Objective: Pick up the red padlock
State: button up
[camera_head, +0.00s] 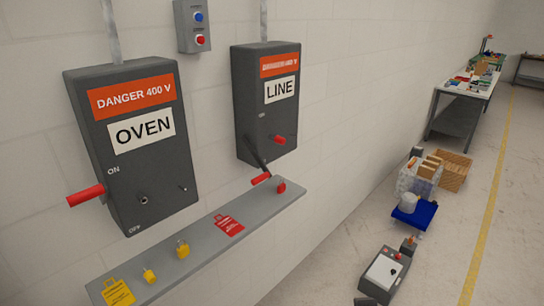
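A small red padlock (281,187) stands near the right end of the grey wall shelf (205,250), below the LINE box (267,95). It is partly blurred, and its shackle is hard to make out. A red lever handle (261,179) is close to its left, on a dark arm hanging from the LINE box. Two yellow padlocks (182,249) (149,275) stand further left on the shelf. My gripper is not in view.
A red tag (229,225) and a yellow tag (118,293) lie on the shelf. The OVEN box (130,150) has a red handle (86,195) sticking out left.

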aim_at(281, 188)
jog(key=i+z, duration=0.25)
jog(key=i, duration=0.25)
jog(key=i+j+z, duration=0.3)
jog(key=i, duration=0.2)
jog(key=i+j+z, duration=0.25)
jog(key=i, duration=0.25)
